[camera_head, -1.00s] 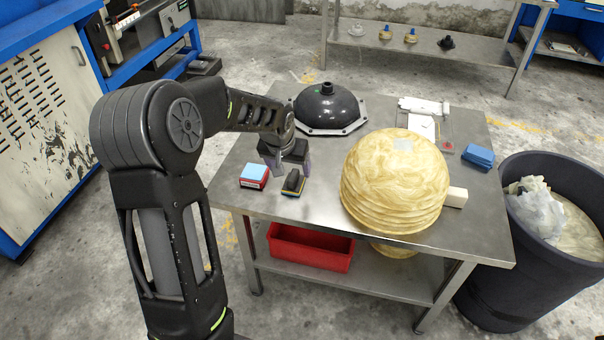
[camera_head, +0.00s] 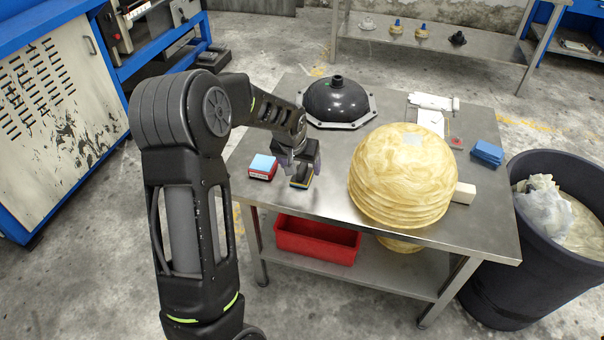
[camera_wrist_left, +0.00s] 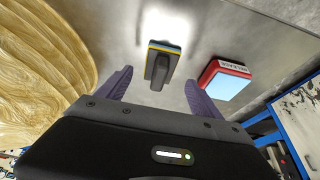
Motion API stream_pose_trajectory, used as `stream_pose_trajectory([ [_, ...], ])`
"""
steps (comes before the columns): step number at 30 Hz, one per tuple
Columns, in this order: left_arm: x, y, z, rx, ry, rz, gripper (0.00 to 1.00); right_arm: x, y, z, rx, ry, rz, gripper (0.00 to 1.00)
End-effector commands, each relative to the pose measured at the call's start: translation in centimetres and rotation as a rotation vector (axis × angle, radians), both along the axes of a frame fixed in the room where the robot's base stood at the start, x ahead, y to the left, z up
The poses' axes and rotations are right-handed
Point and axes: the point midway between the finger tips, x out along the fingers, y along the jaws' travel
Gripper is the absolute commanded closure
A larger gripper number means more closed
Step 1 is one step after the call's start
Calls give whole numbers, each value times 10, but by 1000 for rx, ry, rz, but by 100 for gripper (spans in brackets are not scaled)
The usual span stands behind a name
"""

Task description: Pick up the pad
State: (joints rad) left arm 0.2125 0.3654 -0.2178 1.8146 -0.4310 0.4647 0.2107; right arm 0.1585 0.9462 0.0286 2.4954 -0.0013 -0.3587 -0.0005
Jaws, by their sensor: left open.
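The pad (camera_head: 300,183) is a small dark block with a black grip on top and a yellow and blue layered edge. It lies on the metal table near the front left edge, partly hidden by my left gripper in the head view. My left gripper (camera_head: 303,168) is open and just above the pad. In the left wrist view, the pad (camera_wrist_left: 163,62) shows between and beyond the two purple fingers of the left gripper (camera_wrist_left: 159,76). The fingers appear apart from it. My right gripper is not in view.
A red box with a light blue top (camera_head: 262,167) lies close left of the pad. A stack of yellowish domes (camera_head: 403,180) stands to the right. A black dome mould (camera_head: 337,97) sits behind. Blue blocks (camera_head: 487,152) lie at the right. A bin (camera_head: 520,255) stands beside the table.

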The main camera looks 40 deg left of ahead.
Motion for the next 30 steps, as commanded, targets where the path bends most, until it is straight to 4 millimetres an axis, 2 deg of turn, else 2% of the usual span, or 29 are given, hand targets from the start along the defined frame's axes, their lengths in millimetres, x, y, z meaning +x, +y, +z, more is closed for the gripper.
stream_pose_trajectory([
  [5,11,3,-26,0,5,1,25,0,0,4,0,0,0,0],
  [9,15,4,-36,0,1,1,25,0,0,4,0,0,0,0],
  [27,16,4,-36,0,0,1,25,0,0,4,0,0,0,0],
  [30,16,4,-36,0,0,1,33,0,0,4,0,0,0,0],
])
